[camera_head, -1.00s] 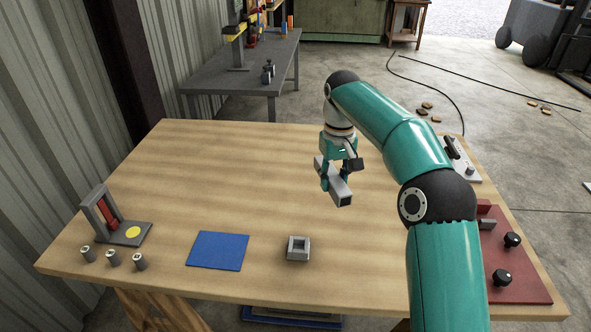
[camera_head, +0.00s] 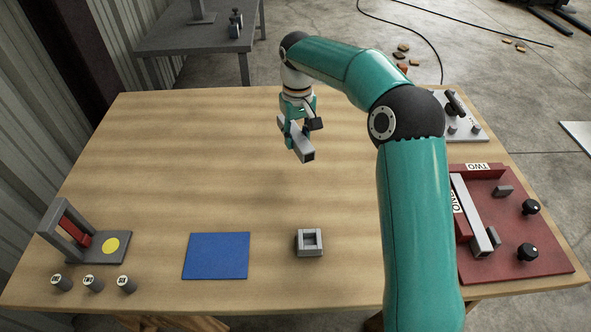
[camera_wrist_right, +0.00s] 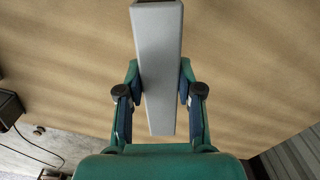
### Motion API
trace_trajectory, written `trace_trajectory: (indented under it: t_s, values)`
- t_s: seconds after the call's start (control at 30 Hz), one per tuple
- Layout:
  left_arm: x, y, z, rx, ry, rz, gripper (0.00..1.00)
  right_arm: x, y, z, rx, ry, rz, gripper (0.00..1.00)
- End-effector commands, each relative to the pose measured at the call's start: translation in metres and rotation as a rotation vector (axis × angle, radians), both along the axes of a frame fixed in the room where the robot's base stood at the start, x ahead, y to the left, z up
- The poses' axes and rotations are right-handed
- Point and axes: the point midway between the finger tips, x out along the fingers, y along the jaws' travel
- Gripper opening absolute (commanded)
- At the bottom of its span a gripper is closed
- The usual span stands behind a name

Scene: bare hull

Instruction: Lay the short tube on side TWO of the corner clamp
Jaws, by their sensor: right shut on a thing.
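My right gripper (camera_head: 301,127) is shut on a grey square tube (camera_head: 300,147), held above the back middle of the table. In the right wrist view the tube (camera_wrist_right: 158,60) sits between the two fingers (camera_wrist_right: 159,95), pointing away from the palm. The red corner clamp (camera_head: 510,230) is at the table's right side. Its side TWO (camera_head: 477,167) is the far edge, with the label upside down; no tube lies along it. Another grey tube (camera_head: 472,215) lies along its left side, by a partly hidden label. My left gripper is not in view.
A grey block with a square opening (camera_head: 309,242) and a blue mat (camera_head: 217,256) lie near the front. A grey stand with a yellow disc (camera_head: 110,246) and several small cylinders (camera_head: 93,283) are at left. A plate with a black handle (camera_head: 458,115) is behind the clamp. The table's middle is clear.

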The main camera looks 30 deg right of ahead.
Motion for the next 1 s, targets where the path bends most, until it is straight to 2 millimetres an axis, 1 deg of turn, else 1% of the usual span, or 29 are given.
trace_trajectory:
  t_s: [0.03, 0.1, 0.2, 0.3, 0.4, 0.57, 0.8, 0.9, 1.0]
  values:
    - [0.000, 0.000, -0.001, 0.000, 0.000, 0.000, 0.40, -0.001, 0.000, -0.016, 0.001, 0.006, 0.000, 0.00]
    - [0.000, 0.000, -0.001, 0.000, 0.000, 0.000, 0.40, -0.001, 0.000, -0.035, 0.001, 0.006, 0.000, 0.00]
    - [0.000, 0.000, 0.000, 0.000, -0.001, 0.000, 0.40, 0.000, 0.001, -0.059, 0.001, 0.005, 0.002, 0.00]
    - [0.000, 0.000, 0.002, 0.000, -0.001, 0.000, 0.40, 0.001, 0.001, -0.077, 0.000, 0.003, 0.003, 0.00]
    - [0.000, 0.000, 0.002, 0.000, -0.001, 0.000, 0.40, 0.002, 0.002, -0.088, -0.001, 0.001, 0.004, 0.00]
    - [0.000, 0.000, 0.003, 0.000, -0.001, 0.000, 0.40, 0.003, 0.003, -0.098, 0.000, 0.000, 0.006, 0.00]
    - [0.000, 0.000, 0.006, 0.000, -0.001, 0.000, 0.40, 0.003, 0.004, -0.131, -0.001, 0.002, 0.009, 0.00]
    - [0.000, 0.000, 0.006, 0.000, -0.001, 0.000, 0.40, 0.003, 0.004, -0.136, -0.001, -0.001, 0.008, 0.00]
    - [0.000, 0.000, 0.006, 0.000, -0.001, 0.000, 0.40, 0.003, 0.004, -0.136, -0.001, -0.001, 0.008, 0.00]
